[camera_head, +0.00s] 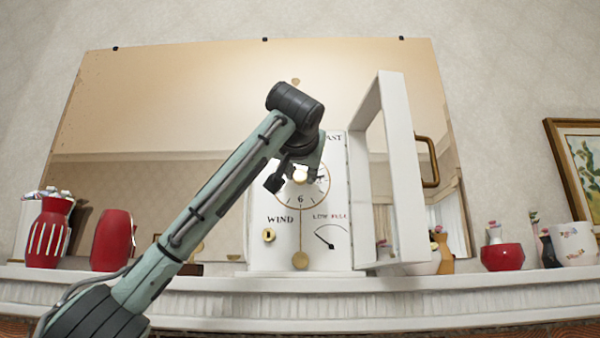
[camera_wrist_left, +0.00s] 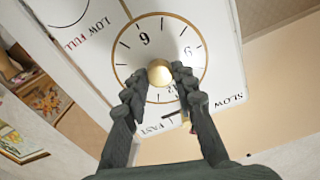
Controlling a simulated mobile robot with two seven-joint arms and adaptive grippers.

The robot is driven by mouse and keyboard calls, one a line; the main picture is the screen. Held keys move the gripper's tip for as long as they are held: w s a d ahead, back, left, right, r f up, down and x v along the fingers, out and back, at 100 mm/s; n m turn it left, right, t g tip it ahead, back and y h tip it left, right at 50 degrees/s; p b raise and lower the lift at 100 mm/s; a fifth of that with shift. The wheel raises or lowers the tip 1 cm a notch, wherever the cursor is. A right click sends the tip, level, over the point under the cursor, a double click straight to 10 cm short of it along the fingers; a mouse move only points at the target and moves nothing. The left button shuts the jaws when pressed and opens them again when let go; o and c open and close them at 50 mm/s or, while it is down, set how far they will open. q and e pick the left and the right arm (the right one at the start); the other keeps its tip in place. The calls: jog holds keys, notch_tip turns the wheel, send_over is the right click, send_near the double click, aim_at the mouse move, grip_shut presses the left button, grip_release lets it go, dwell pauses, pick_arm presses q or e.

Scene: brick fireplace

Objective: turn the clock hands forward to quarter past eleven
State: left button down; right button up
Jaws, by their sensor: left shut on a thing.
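The white clock (camera_head: 265,252) stands upright on the mantel with its framed glass door (camera_head: 412,190) swung open to the right. Its round dial (camera_wrist_left: 128,58) shows upside down in the wrist view, with the 6 at the top and the 9 at the right. A brass knob (camera_wrist_left: 159,72) sits at the dial centre. My left gripper (camera_wrist_left: 159,76) is shut on this knob, one finger on each side; in the head view the gripper (camera_head: 301,176) covers much of the dial. My right gripper is not in view.
The open door with its brass handle (camera_head: 435,165) stands close right of my left gripper. Red vases (camera_head: 48,232) stand at the left of the mantel (camera_head: 400,295); a red bowl (camera_head: 502,257) and white pot (camera_head: 574,243) stand at the right. A mirror (camera_head: 180,100) is behind.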

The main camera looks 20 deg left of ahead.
pick_arm(q)
jog(key=shift+m, duration=0.7)
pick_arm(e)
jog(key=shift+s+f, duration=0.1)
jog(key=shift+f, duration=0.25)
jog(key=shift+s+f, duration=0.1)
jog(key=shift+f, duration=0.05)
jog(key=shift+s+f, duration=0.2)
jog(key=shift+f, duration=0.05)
pick_arm(q)
jog(key=c, duration=1.2)
grip_release()
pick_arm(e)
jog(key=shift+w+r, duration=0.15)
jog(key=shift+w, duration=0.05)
pick_arm(q)
jog(key=shift+s, duration=0.15)
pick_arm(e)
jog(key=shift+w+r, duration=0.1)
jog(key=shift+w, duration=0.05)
